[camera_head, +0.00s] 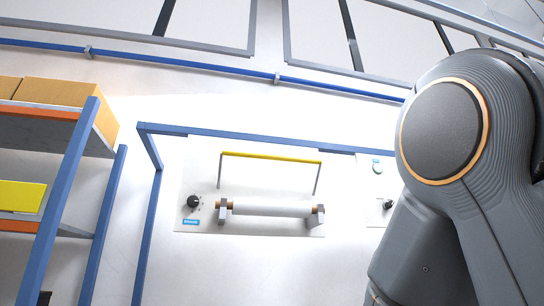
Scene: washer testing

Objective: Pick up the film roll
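The film roll (272,208) is a long white cylinder lying horizontally. Its two ends rest in grey supports, the left one (224,215) and the right one (317,216), on a pale panel (206,225). My gripper is not in view. Only grey links of my arm show, filling the right side of the picture, clear of the roll.
A yellow bar (272,157) on two posts stands just behind the roll. A blue frame (250,138) borders the station. A black knob (193,202) sits left of the roll. A blue and orange shelf (50,115) with cardboard boxes (62,92) stands at left.

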